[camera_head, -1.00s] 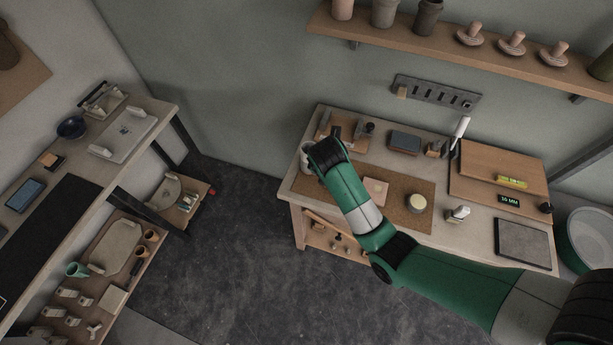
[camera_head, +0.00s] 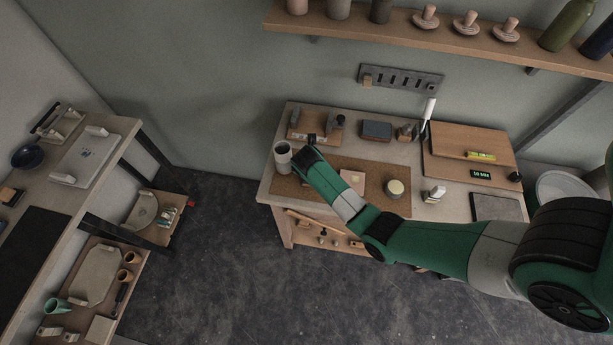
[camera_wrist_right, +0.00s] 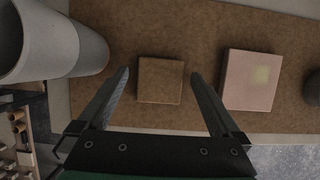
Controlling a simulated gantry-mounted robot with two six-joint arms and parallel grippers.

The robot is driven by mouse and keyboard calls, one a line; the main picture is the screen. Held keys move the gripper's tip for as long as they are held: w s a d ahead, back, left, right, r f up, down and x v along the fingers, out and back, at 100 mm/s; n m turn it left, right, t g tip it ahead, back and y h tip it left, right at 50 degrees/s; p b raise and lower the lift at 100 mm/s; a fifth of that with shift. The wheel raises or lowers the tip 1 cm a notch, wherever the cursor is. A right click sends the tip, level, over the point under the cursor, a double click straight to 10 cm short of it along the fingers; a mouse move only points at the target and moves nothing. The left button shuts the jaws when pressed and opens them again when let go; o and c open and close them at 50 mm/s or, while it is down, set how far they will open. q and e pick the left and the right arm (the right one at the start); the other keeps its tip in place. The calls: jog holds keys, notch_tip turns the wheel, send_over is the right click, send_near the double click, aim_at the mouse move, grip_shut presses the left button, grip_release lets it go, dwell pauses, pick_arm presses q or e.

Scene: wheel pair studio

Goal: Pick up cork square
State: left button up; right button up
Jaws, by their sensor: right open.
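The cork square (camera_wrist_right: 160,80) is a small brown square lying flat on a brown mat (camera_wrist_right: 215,22) in the right wrist view. My right gripper (camera_wrist_right: 160,73) is open and empty. Its two fingers appear on either side of the square, with visible gaps; the height above it is hard to tell. In the head view my right arm reaches from the right over the mat (camera_head: 374,199) on the workbench, and the cork square is hidden there. My left gripper is not in view.
A pale cup (camera_head: 283,152) stands left of the right gripper, looming large in the wrist view (camera_wrist_right: 50,45). A pink block (camera_wrist_right: 252,80) lies right of the square. A round cream-lidded jar (camera_head: 394,188) stands farther right on the mat.

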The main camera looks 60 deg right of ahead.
jog(key=shift+f, duration=0.25)
jog(key=c, duration=1.2)
jog(key=shift+c, duration=0.2)
